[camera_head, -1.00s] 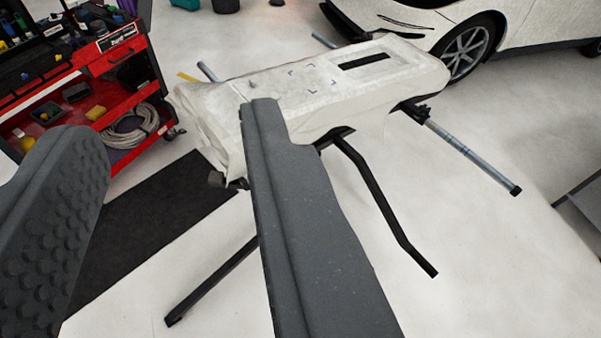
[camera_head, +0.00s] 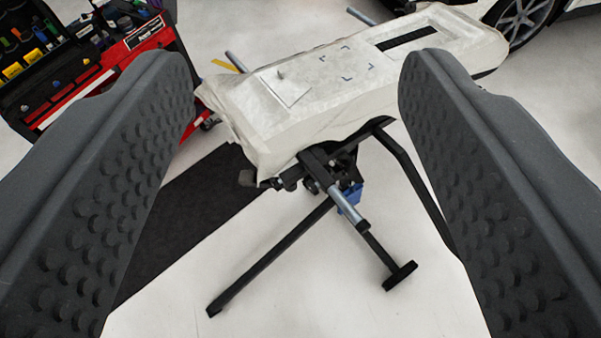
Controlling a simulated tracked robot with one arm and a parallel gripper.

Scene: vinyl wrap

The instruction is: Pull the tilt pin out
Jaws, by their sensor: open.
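A padded stand (camera_head: 300,130) with a pale, cloth-like cover sits ahead of my gripper, on black legs. Under its near end is a bracket with a grey metal tube (camera_head: 347,207) and a small blue part (camera_head: 350,196). I cannot make out the tilt pin for certain among these parts. My gripper (camera_head: 298,66) is open and empty. Its two dark grey, studded fingers stand wide apart at the left and right of the picture, with the stand showing between them. The right finger hides part of a stand leg.
A red tool cart (camera_head: 100,75) with tools stands at the left, partly behind the left finger. A black mat (camera_head: 190,220) lies on the floor. A car wheel (camera_head: 518,22) shows at the top right. White floor is clear in front of the stand.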

